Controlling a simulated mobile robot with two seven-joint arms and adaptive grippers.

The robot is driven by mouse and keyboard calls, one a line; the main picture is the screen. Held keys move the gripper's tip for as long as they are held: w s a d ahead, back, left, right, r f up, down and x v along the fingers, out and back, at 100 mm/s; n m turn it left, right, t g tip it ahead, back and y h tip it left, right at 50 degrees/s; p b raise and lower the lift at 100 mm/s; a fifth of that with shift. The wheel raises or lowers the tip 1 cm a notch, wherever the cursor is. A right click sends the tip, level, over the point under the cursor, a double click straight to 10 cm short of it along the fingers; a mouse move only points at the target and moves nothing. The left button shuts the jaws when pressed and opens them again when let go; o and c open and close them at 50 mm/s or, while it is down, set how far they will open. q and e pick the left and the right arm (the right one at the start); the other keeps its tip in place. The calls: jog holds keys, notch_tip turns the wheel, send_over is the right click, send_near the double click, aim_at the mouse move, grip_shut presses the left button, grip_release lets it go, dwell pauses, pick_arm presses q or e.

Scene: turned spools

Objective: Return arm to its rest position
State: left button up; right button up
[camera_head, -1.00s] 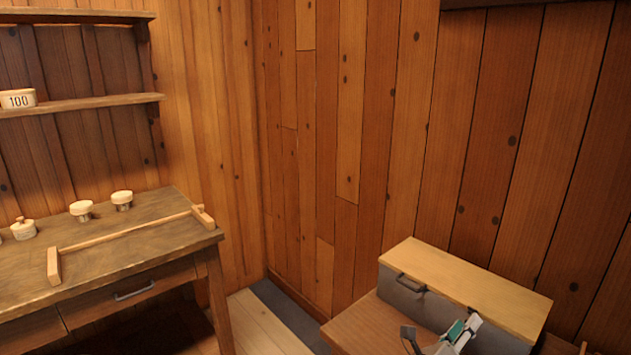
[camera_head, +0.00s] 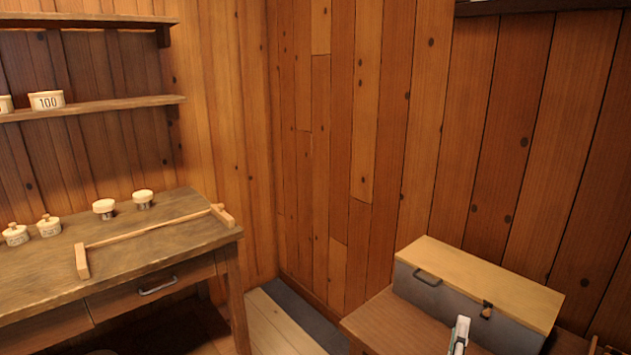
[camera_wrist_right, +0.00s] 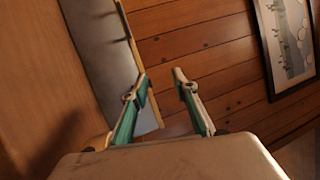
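My right gripper (camera_head: 459,335) shows at the bottom edge of the head view, in front of the grey box. In the right wrist view (camera_wrist_right: 161,76) its two green-and-grey fingers stand apart with nothing between them. The box (camera_head: 455,308) has a pale wooden lid (camera_head: 490,283), which is shut, and sits on a wooden stand. In the right wrist view a grey panel with a pale edge (camera_wrist_right: 102,45), likely this box, lies beyond the left finger. My left gripper is in neither view.
A workbench (camera_head: 180,255) on the left bears a wooden bar frame (camera_head: 150,229) and several small lidded pots. Shelves (camera_head: 110,105) hang above, with a "100" container (camera_head: 47,100). Plank walls stand behind. A framed picture (camera_wrist_right: 288,40) shows in the right wrist view.

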jog(key=s+a+f+n+g+y, duration=0.1)
jog(key=s+a+f+n+y, duration=1.05)
jog(key=n, duration=0.75)
jog(key=s+f+n+g+y, duration=0.1)
jog(key=s+f+n+g, duration=0.5)
jog(key=s+f+n, duration=0.3)
jog(key=s+f, duration=0.4)
jog(key=shift+s+d+f+n+g+p, duration=0.15)
jog(key=shift+d+f+n+g+p, duration=0.15)
jog(key=shift+d+f+g+p, duration=0.1)
